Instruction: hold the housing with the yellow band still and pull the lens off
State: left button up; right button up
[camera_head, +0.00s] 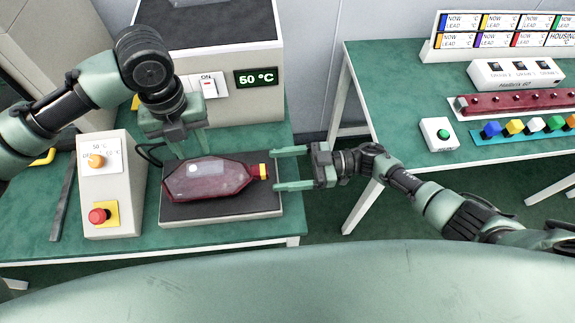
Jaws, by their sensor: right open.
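A dark red, glossy lamp lies on a black-topped plate on the table. Its wide red lens (208,180) takes up the left and middle. At its right end is a small housing with a yellow band (263,171). My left gripper (189,152) points down at the lens's far edge. Its fingers look apart, with nothing seen between them; whether they touch the lens is unclear. My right gripper (272,169) comes from the right and is open. Its two fingers lie on the far and near sides of the housing's end, apart from it.
The plate (222,217) sits on a green table (130,246). A control box (108,185) with orange and red knobs stands left. A heater box (228,108) reading 50 °C stands behind. A second table at right holds a red bar (515,103), a green-button box (438,134) and coloured pieces.

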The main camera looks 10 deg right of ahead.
aim_at(256, 172)
jog(key=a, duration=0.6)
jog(key=shift+a, duration=0.35)
grip_shut()
dwell(0.8)
